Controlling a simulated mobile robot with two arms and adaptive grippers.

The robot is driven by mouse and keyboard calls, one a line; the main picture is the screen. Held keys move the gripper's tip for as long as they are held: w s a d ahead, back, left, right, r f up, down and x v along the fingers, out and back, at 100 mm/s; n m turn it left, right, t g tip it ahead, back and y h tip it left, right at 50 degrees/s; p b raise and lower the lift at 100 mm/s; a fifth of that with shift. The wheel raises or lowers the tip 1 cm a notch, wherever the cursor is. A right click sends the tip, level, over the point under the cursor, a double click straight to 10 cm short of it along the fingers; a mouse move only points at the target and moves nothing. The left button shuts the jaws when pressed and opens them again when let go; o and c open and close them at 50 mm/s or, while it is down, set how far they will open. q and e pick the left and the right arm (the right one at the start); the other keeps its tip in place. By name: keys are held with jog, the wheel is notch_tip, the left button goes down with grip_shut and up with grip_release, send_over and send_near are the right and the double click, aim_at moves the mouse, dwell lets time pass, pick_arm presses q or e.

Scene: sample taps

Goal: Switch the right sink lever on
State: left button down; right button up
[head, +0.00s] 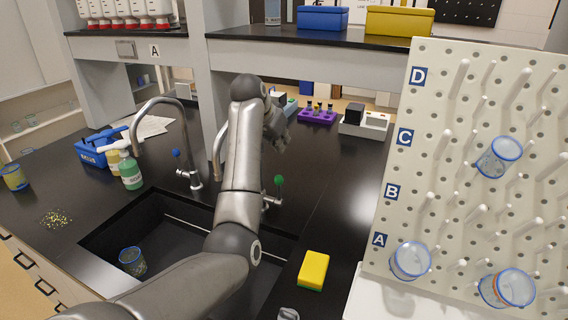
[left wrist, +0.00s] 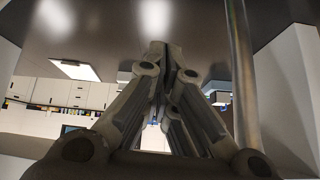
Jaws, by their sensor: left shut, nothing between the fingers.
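The right sink lever (head: 279,181) has a green knob and stands on the base of the right tap (head: 271,202), right of my left forearm. The right tap's spout (head: 216,150) shows partly behind my arm, which hides much of this tap. My left gripper (head: 280,135) is shut and empty, above and behind the green knob and apart from it. In the left wrist view its fingers (left wrist: 160,60) are together, with a metal tube (left wrist: 243,75) close on the right. The left tap (head: 160,102) has a lever with a blue knob (head: 176,153). My right gripper is not clearly seen.
The black sink (head: 180,235) holds a glass beaker (head: 132,261). A yellow sponge (head: 313,270) lies on the counter at right. A pegboard (head: 420,165) with beakers stands further right. Bottles and a blue carrier (head: 92,152) are at left. A shelf (head: 300,48) overhangs the counter.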

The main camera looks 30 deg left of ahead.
aim_at(279, 191)
pick_arm(q)
notch_tip(279, 191, down, 9)
jog(key=w+p, duration=0.2)
jog(key=p, duration=0.3)
jog(key=shift+w, duration=0.15)
dwell(0.5)
jog(key=shift+a, duration=0.1)
jog(key=shift+f, duration=0.15)
